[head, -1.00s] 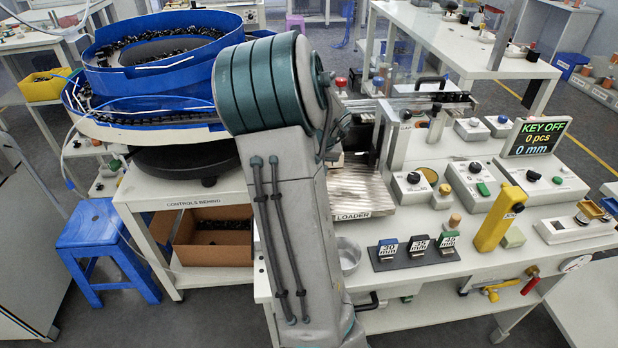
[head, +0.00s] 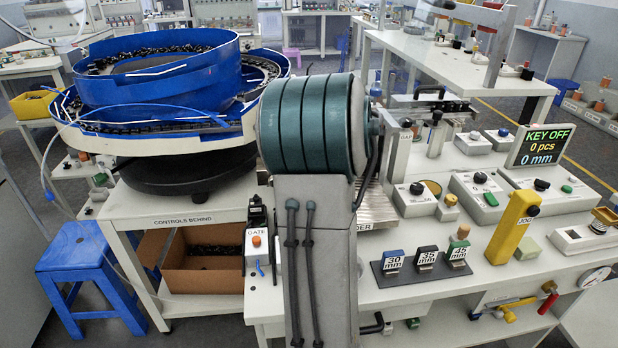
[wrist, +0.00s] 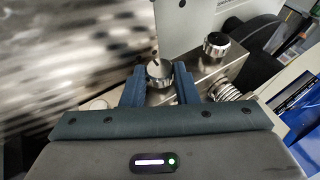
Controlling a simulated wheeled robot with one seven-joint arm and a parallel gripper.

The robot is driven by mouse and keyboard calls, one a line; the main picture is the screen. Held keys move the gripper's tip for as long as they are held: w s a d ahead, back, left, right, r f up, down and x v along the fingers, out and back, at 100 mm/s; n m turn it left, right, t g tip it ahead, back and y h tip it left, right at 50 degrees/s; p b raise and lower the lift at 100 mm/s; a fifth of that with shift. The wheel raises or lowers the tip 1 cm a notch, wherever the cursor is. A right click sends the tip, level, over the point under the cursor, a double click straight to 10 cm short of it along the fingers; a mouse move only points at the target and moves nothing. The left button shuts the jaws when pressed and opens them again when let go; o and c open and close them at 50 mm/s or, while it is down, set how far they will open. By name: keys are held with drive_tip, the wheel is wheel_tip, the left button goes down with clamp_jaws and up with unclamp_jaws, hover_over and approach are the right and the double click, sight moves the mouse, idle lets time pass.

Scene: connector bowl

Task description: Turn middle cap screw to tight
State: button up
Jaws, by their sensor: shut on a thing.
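In the wrist view, my gripper (wrist: 159,84) has its two blue fingers on either side of a round silver cap screw (wrist: 159,72) with a dark slot or mark on top, and it is shut on it. A second knurled silver cap screw (wrist: 216,44) stands behind and to the right on the same metal block (wrist: 190,84). A pale round part lies left of the left finger, too unclear to name. In the head view my own arm covers the gripper and the screws.
A grey plate (wrist: 190,25) rises behind. In the head view, the blue bowl feeder (head: 155,70) stands left, and the panel's yellow JOG box (head: 513,226) and the display (head: 541,146) reading KEY OFF stand right.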

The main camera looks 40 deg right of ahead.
drive_tip(key=shift+a, duration=0.1)
drive_tip(key=o, duration=1)
drive_tip(key=shift+r, duration=0.1)
